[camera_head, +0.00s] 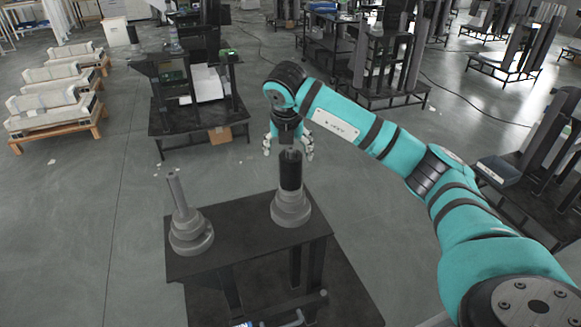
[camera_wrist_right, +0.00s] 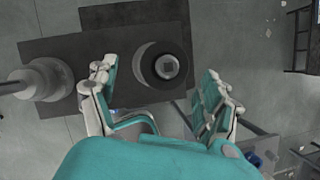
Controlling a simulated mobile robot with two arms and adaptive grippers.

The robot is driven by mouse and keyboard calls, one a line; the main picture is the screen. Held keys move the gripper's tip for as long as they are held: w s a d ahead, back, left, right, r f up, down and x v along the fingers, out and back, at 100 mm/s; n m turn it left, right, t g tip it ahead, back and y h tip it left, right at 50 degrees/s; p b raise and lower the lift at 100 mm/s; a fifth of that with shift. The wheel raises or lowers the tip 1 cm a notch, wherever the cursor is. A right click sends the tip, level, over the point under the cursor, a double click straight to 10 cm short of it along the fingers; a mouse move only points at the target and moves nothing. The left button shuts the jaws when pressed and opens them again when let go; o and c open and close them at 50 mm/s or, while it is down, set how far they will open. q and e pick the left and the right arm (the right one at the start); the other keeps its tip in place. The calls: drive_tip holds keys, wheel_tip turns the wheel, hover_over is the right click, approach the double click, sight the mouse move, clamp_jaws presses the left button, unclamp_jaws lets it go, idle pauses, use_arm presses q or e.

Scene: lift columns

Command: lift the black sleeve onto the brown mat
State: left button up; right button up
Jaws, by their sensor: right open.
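The black sleeve (camera_head: 290,172) stands upright around a grey post on the right-hand grey stepped base (camera_head: 291,209), on a dark table. In the right wrist view the sleeve (camera_wrist_right: 166,66) is seen from above as a dark ring around the light post top. My right gripper (camera_head: 288,150) is open, pointing down just above the sleeve's top. In the right wrist view its fingers (camera_wrist_right: 158,70) are spread on either side of the sleeve, apart from it. I cannot make out a brown mat in either view. My left gripper is not in view.
A second grey stepped base (camera_head: 191,234) with a bare, thin post (camera_head: 177,194) stands at the left of the dark table (camera_head: 240,228). The tabletop between the two bases is clear. A dark cart (camera_head: 190,118) with boxes stands behind, with open floor between.

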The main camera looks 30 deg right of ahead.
sight(291, 149)
drive_tip(key=x, duration=0.1)
drive_tip(key=p+x, duration=0.1)
drive_tip(key=x, duration=0.1)
drive_tip(key=shift+d+f, duration=0.25)
drive_tip(key=shift+d, duration=0.2)
drive_tip(key=shift+f, duration=0.3)
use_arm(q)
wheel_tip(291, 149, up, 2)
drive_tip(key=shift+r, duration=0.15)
use_arm(e)
drive_tip(key=shift+w+r, duration=0.15)
drive_tip(key=c, duration=1.4)
drive_tip(key=shift+r, duration=0.45)
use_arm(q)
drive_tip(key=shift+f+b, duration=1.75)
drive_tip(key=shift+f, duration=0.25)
use_arm(e)
drive_tip(key=shift+r, duration=8.7)
